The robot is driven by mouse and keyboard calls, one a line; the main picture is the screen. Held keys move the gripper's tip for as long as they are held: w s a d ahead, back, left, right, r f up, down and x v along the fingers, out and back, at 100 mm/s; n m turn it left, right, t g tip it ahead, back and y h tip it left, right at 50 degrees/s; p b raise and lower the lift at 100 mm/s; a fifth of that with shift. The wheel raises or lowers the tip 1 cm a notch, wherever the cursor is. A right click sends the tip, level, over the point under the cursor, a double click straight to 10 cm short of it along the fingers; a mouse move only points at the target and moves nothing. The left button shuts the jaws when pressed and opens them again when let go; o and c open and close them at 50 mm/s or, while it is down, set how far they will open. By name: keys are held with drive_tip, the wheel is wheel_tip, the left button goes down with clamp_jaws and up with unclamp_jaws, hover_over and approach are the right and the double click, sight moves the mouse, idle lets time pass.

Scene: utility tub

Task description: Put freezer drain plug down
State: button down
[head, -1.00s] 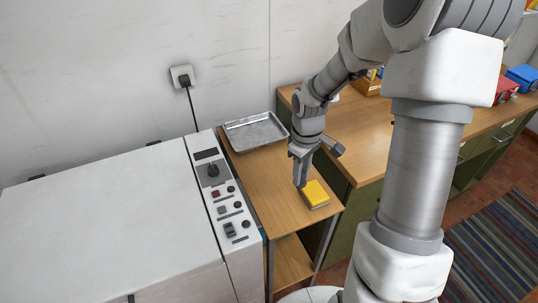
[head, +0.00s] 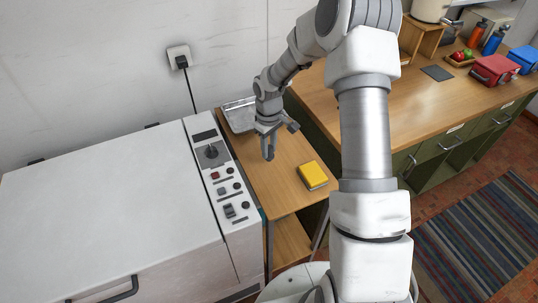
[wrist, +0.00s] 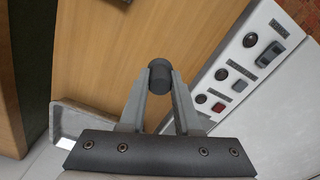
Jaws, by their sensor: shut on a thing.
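The freezer drain plug (wrist: 158,75) is a small dark grey cylinder between my fingertips in the wrist view. My gripper (wrist: 160,88) is shut on it, above the wooden top of a small side table (head: 283,190). In the head view my gripper (head: 268,152) points down over the table, between the metal tray and the yellow sponge-like block. The plug is too small to make out clearly there. I cannot tell how far above the wood it is.
A metal tray (head: 238,116) lies at the table's back. A yellow block (head: 312,176) lies near its right edge. The white freezer (head: 110,205) with its control panel (head: 222,180) stands close on the left. The table's front middle is bare. A wooden counter (head: 400,105) stands right.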

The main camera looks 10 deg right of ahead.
drive_tip(key=shift+f, duration=1.9)
drive_tip(key=shift+f, duration=0.1)
drive_tip(key=shift+f, duration=0.15)
drive_tip(key=c, duration=0.6)
unclamp_jaws()
drive_tip(key=shift+r, duration=0.2)
